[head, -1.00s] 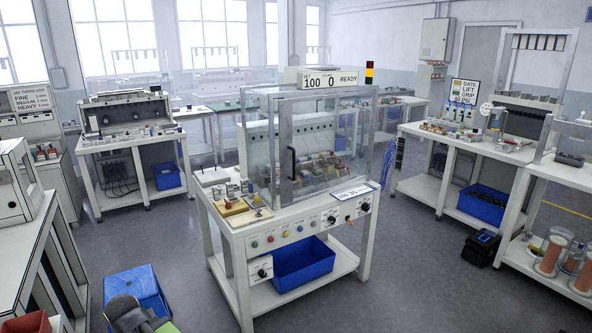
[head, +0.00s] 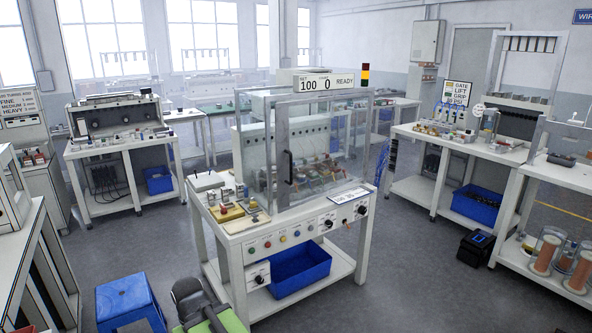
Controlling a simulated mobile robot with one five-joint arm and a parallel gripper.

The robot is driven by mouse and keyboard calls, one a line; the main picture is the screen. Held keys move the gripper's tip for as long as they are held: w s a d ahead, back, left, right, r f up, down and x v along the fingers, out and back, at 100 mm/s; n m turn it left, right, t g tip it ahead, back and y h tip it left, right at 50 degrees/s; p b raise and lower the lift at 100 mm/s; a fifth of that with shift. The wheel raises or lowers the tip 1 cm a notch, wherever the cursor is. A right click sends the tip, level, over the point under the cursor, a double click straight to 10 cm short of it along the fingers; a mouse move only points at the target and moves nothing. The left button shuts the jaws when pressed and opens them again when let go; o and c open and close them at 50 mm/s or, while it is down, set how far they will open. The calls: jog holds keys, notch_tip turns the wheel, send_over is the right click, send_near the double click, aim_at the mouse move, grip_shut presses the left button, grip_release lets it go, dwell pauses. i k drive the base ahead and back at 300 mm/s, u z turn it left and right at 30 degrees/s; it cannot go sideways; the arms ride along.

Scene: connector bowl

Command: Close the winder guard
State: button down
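The winder guard (head: 281,150) is a clear-walled box with grey metal frames on the white bench in the middle. A wide grey upright at its front carries a black vertical handle (head: 289,167). Parts inside show through the clear walls; how far the guard stands open is hard to tell. A dark grey and green part of my arm (head: 190,293) shows low at the bottom edge, apart from the guard. My gripper's fingers are not seen.
The guard's bench has a front panel (head: 292,238) with buttons and knobs, and a blue bin (head: 291,272) on its lower shelf. A blue box (head: 128,302) sits on the floor at the lower left. Other benches (head: 457,142) stand left and right.

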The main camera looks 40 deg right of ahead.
aim_at(284, 157)
jog(key=z, duration=0.1)
jog(key=i, duration=1)
jog(key=u, duration=0.05)
